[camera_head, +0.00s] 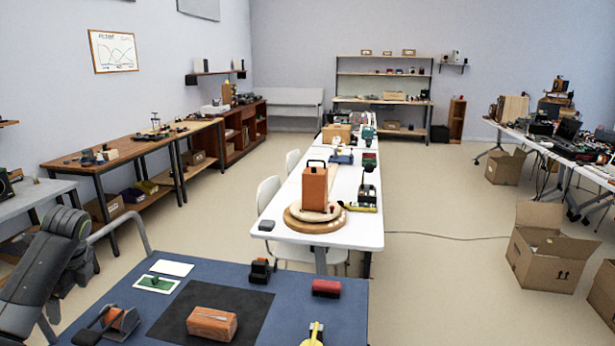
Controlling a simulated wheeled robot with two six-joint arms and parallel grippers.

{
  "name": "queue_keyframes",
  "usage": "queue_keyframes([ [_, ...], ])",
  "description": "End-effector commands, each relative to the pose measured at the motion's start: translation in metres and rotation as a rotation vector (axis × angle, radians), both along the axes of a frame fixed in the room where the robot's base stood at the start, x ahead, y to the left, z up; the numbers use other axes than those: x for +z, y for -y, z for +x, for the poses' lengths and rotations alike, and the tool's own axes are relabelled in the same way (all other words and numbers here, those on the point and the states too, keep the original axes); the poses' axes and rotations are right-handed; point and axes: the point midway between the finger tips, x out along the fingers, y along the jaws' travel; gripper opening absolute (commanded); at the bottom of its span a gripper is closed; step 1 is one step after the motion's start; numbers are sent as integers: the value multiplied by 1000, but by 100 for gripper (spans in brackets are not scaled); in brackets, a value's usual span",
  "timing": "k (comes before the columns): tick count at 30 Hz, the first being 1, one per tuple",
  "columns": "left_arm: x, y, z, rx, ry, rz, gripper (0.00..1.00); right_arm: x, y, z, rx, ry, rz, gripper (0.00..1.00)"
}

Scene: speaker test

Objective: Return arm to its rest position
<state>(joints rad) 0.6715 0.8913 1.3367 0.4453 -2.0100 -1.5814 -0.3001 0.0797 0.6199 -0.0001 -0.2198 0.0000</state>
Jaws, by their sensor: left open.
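My left arm comes in from the left edge as a thick dark grey link. My left gripper (80,272) is at its end, dark and partly hidden by the link, beside the left edge of the blue-topped table (325,311) in the picture. It is open, and I see nothing held in it. My right arm and gripper are not in view.
On the blue table, an orange-brown block (212,323) lies on a black mat (175,322). A dark red block (326,288), a small black device (260,270) and a yellow tool (313,335) are nearby. A white table (365,230) stands beyond. Open cardboard boxes (545,262) stand right.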

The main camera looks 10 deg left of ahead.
Motion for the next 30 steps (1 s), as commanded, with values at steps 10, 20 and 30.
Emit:
queue_keyframes([
  [10,-87,-105,-42,367,163,171,85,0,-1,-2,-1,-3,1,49],
  [20,-215,-218,-160,699,444,372,85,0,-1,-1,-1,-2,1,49],
  [30,-286,-289,-339,843,709,426,85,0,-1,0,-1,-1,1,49],
])
